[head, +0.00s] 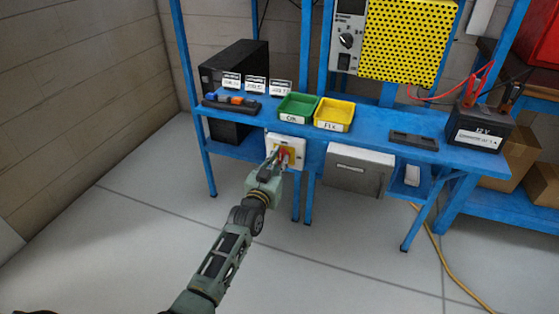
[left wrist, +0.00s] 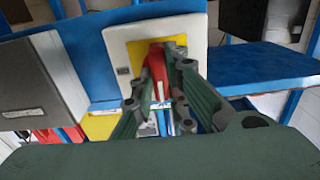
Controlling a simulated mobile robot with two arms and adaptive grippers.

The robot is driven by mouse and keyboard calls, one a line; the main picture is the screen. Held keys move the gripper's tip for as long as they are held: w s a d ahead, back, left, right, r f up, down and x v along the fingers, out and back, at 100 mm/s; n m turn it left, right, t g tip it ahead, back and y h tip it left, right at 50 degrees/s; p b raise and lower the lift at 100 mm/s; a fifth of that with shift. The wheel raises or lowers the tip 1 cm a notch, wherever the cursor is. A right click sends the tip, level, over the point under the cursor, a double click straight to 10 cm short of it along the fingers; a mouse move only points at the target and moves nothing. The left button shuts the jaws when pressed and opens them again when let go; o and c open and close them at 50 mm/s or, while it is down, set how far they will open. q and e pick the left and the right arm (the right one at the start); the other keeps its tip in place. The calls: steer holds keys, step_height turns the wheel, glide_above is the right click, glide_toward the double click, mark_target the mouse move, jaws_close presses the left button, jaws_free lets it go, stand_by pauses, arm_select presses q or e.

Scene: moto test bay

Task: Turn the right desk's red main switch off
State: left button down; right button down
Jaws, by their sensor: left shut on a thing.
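The red main switch (head: 286,152) sits on a yellow plate in a white box (head: 299,142) on the front edge of the blue desk (head: 375,130). My left gripper (head: 277,159) reaches it from the front and is shut on the switch's handle. In the left wrist view, the red handle (left wrist: 157,68) stands between the two fingers (left wrist: 162,85), in front of the yellow plate and white box (left wrist: 195,27). The fingers partly hide the handle, so its exact turn is hard to tell. My right gripper is not in view.
A green bin (head: 297,107) and a yellow bin (head: 334,115) stand on the desk. A grey box (head: 358,170) hangs under it, right of the switch. A 12 V battery (head: 477,130) stands further right. An orange cable (head: 440,255) lies on the otherwise clear floor.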

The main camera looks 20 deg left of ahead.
arm_select(q)
steer(key=shift+w+r, duration=0.15)
steer(key=shift+r, duration=0.2)
steer(key=c, duration=1.9)
jaws_free()
steer(key=shift+a, duration=0.1)
steer(key=shift+o, duration=0.8)
steer(key=shift+f, duration=0.15)
steer(key=shift+f, duration=0.1)
steer(key=shift+s+f, duration=0.15)
steer(key=shift+s, duration=0.2)
steer(key=s, duration=1.1)
steer(key=shift+s+a+r, duration=0.15)
steer(key=shift+r, duration=0.05)
